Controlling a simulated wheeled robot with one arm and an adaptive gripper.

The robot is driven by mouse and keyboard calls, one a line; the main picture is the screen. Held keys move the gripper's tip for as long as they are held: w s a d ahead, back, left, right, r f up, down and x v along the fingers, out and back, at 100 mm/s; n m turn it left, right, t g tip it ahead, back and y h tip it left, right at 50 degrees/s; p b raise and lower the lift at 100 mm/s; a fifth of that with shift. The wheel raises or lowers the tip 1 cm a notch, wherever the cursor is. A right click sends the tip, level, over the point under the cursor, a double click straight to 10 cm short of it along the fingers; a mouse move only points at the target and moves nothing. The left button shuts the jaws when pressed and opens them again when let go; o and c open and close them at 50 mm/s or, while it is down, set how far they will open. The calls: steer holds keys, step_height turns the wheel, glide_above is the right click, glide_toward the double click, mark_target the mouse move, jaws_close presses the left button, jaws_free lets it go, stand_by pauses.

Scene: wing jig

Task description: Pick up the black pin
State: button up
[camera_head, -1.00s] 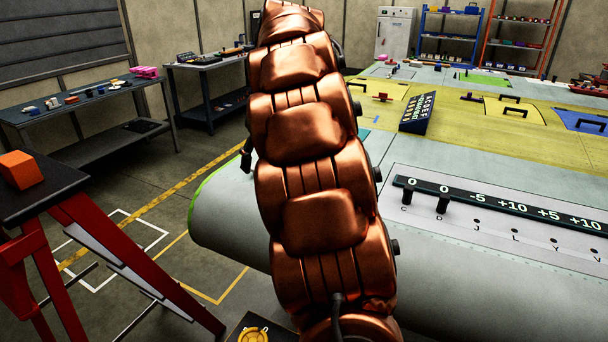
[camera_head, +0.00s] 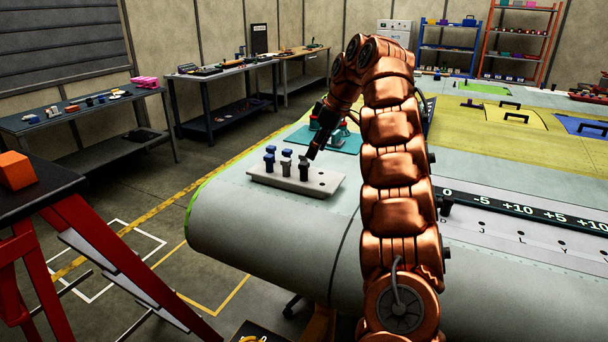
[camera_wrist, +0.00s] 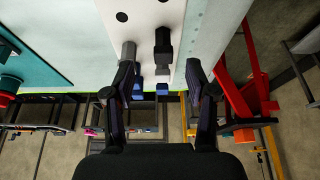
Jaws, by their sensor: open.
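A pale block (camera_head: 262,179) with upright pins stands on the wing surface; it also shows in the wrist view (camera_wrist: 146,28). A black pin (camera_wrist: 162,42) stands in it beside a grey pin (camera_wrist: 128,55). The black pin seems to be the dark front pin (camera_head: 304,170) in the head view. Blue-headed pins (camera_head: 269,158) stand to its left. My gripper (camera_head: 316,148) is above the block, close to the dark pin. In the wrist view my gripper (camera_wrist: 160,85) is open and empty, its fingers either side of the pin row.
Red and teal pieces (camera_head: 342,132) stand on a teal mat (camera_head: 348,146) just behind the block. A black numbered strip (camera_head: 500,204) lies to the right. The wing's rounded edge (camera_head: 215,215) drops off at the left. The surface in front of the block is clear.

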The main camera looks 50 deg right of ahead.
mark_target(305, 163)
steer(key=shift+b+x, duration=0.35)
steer(key=shift+x, duration=0.65)
steer(key=shift+w+a+f+p, duration=0.25)
steer(key=shift+w+f+p, duration=0.15)
steer(key=shift+f, duration=0.2)
steer(key=shift+w+a+f+p, duration=0.3)
steer(key=shift+w+f, duration=0.15)
steer(key=shift+f, duration=0.2)
steer(key=shift+x, duration=1.15)
jaws_close()
